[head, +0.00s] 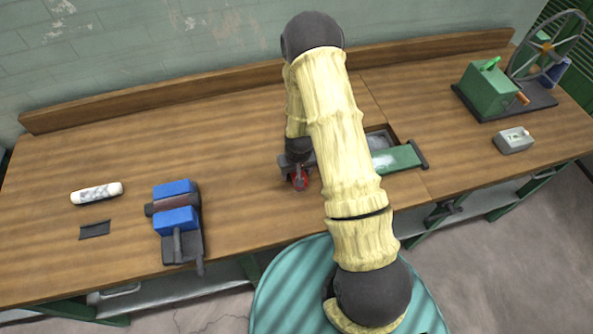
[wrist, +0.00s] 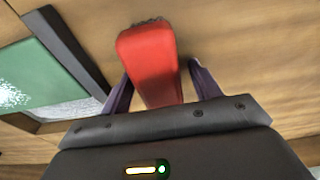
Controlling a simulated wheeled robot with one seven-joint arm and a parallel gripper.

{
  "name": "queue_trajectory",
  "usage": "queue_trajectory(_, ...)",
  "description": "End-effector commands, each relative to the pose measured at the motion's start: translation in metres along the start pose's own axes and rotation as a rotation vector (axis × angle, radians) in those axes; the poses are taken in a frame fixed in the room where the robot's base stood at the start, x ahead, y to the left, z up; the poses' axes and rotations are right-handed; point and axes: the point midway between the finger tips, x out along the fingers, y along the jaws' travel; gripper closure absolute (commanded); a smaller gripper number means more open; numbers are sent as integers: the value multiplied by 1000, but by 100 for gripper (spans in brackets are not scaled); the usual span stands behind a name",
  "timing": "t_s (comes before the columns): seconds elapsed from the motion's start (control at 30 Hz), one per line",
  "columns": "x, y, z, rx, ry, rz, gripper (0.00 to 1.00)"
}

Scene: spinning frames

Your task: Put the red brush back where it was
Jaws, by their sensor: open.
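The red brush (head: 299,180) is on the wooden workbench, at the end of my arm and partly hidden by my gripper. In the wrist view the red brush (wrist: 148,55) shows a wide red body with dark bristles at its far edge, narrowing toward my gripper. My gripper (wrist: 160,78) is open, with one finger on each side of the brush's narrower part. Small gaps show beside it, so it does not look clamped. In the head view my gripper (head: 296,164) is low over the bench.
A recess with a green sliding cover (head: 398,159) lies just right of my gripper. A blue-and-grey vise (head: 177,218), white roll (head: 97,193) and dark flat piece (head: 95,230) are left. A green wheeled machine (head: 490,90) and grey box (head: 514,140) are right. Bench between vise and gripper is clear.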

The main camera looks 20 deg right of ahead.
Motion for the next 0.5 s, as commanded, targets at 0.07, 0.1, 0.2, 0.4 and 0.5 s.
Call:
queue_trajectory(0.07,0,0,0,0,0,0,38)
queue_trajectory(0.1,-1,0,0,0,0,0,38)
queue_trajectory(0.2,-5,0,-1,0,1,0,38)
queue_trajectory(0.4,-21,0,-1,0,3,0,38)
queue_trajectory(0.5,-33,0,-1,0,3,0,38)
